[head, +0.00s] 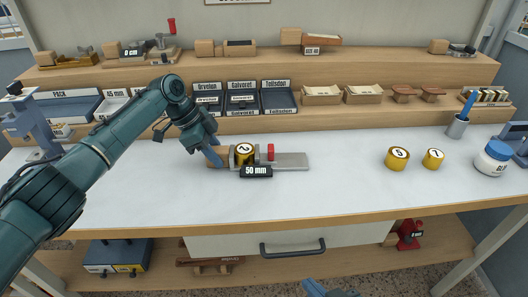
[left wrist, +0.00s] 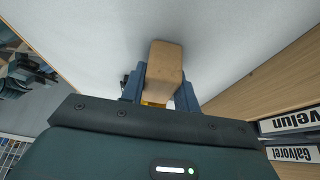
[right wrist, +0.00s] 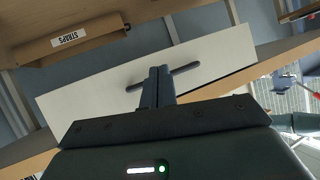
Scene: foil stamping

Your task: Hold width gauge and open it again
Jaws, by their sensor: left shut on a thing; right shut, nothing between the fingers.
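The width gauge (head: 292,160) lies on the white worktop. It has a grey metal bar, a red knob (head: 271,152), a wooden end block and a black "50 mm" label (head: 256,171). A gold weight marked "2" (head: 244,152) sits on or at the gauge, beside the block. My left gripper (head: 217,158) is shut on the wooden block at the gauge's left end; the block (left wrist: 164,66) shows between its fingers in the left wrist view. My right gripper (right wrist: 158,85) is shut and empty, low in front of the bench; its tip shows at the head view's bottom edge.
Gold weights "5" (head: 397,158) and "1" (head: 433,158), a pencil cup (head: 457,127) and a white glue jar (head: 493,158) stand to the right. Labelled trays (head: 242,98) line the back shelf. The worktop between gauge and weights is clear. A drawer handle (head: 292,248) juts out below.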

